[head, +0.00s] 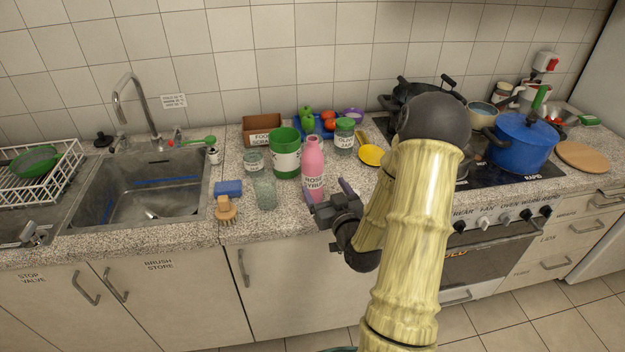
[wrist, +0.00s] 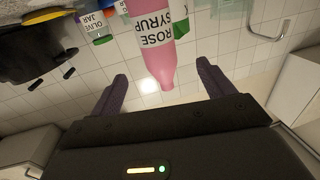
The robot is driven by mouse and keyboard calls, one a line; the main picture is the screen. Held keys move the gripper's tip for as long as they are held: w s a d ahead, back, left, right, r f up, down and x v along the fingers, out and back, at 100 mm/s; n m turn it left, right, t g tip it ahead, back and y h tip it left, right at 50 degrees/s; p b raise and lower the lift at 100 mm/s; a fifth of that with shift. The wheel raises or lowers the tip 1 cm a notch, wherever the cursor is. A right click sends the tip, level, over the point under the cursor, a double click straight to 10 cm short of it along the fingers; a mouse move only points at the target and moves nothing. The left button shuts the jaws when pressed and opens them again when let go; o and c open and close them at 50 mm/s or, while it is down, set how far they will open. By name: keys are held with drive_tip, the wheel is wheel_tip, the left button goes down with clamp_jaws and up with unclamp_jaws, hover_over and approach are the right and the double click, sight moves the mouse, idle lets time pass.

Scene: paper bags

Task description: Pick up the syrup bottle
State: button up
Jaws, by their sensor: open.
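The syrup bottle (head: 313,157) is pink with a white "ROSE SYRUP" label and stands upright near the counter's front edge. My gripper (head: 328,191) is open, just in front of the bottle's lower part in the head view, with its purple fingers pointing towards it. In the wrist view the syrup bottle (wrist: 162,62) appears upside down, its narrow neck pointing to the gap between the spread fingers of my gripper (wrist: 160,84). The gap is empty, and I see no finger touching the bottle.
Left of the bottle stand a glass (head: 265,193), a green can (head: 286,153), a blue sponge (head: 228,188) and a brush (head: 226,210). An olive jar (head: 345,134) is behind on the right. A blue pot (head: 521,143) sits on the stove; the sink (head: 150,190) is left.

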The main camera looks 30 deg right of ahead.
sight(315, 172)
drive_tip(key=w+p, duration=0.1)
drive_tip(key=w, duration=0.3)
drive_tip(key=w+p, duration=0.1)
drive_tip(key=w, duration=0.2)
drive_tip(key=shift+d+r+p, duration=0.1)
drive_tip(key=shift+d+p, duration=0.25)
drive_tip(key=shift+w, duration=0.15)
drive_tip(key=shift+w, duration=0.1)
drive_tip(key=shift+w+d+f+p, duration=0.15)
drive_tip(key=shift+w+p, duration=0.2)
drive_tip(key=shift+w, duration=0.5)
drive_tip(key=shift+w+d+p, duration=0.15)
drive_tip(key=shift+w+p, duration=0.25)
drive_tip(key=shift+w, duration=0.4)
drive_tip(key=shift+w+d+f+p, duration=0.15)
drive_tip(key=shift+w+p, duration=0.2)
drive_tip(key=shift+w, duration=0.5)
drive_tip(key=shift+r, duration=0.1)
drive_tip(key=c, duration=1.3)
